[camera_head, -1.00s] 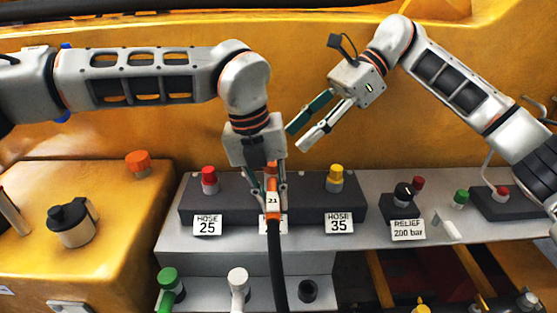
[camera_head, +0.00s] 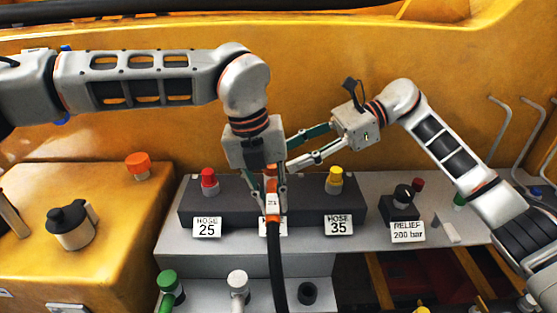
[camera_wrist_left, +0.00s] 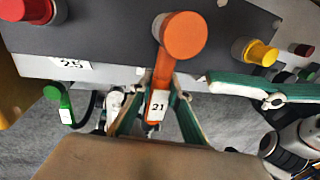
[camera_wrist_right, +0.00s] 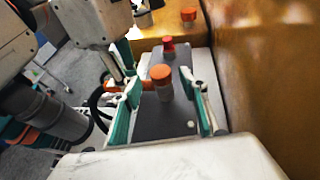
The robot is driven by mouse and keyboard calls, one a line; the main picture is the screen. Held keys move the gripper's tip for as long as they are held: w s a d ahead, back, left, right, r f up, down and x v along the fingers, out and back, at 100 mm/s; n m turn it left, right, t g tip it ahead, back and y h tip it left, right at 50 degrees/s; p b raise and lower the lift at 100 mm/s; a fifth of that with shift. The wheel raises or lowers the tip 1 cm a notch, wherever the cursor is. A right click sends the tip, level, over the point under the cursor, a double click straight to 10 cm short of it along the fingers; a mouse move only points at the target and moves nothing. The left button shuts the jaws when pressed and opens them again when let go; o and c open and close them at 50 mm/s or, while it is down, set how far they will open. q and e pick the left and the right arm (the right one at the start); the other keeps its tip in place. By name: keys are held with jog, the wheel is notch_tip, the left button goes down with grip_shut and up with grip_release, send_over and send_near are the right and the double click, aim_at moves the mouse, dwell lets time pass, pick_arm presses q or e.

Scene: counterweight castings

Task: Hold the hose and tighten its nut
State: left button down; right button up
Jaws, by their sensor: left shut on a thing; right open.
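The hose has an orange end (camera_head: 272,203) with a 21 tag and a black length (camera_head: 277,265) hanging below. My left gripper (camera_wrist_left: 160,108) is shut on this orange end at the front of the dark block. The round orange nut (camera_wrist_left: 183,36) tops the hose end in the left wrist view; in the head view my left gripper mostly hides it. My right gripper (camera_head: 289,156) is open, reaching in from the right beside my left gripper. In the right wrist view the nut (camera_wrist_right: 160,74) appears between its spread fingers; I cannot tell whether they touch it.
The dark block (camera_head: 308,203) carries a red cap (camera_head: 209,181) at HOSE 25 and a yellow cap (camera_head: 334,180) at HOSE 35. A black RELIEF knob (camera_head: 403,193) stands farther right. Green (camera_head: 168,283) and white (camera_head: 238,284) hose ends sit on the lower ledge.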

aim_at(272, 167)
jog(key=shift+x, duration=2)
jog(key=shift+c, duration=0.3)
jog(key=c, duration=1.1)
jog(key=shift+o, duration=0.2)
jog(key=shift+f+t, duration=0.1)
jog(key=shift+t, duration=0.2)
jog(key=m+t, duration=0.3)
jog(key=shift+s+t, duration=0.25)
jog(key=shift+t, duration=0.05)
jog(key=shift+s+f+m+t+h, duration=0.1)
jog(key=shift+m+t+h, duration=0.15)
jog(key=shift+m+t, duration=0.8)
jog(key=shift+s+m+t+h, duration=0.1)
jog(key=shift+m+t+h, duration=0.15)
jog(key=shift+m+t, duration=1)
jog(key=shift+m, duration=0.1)
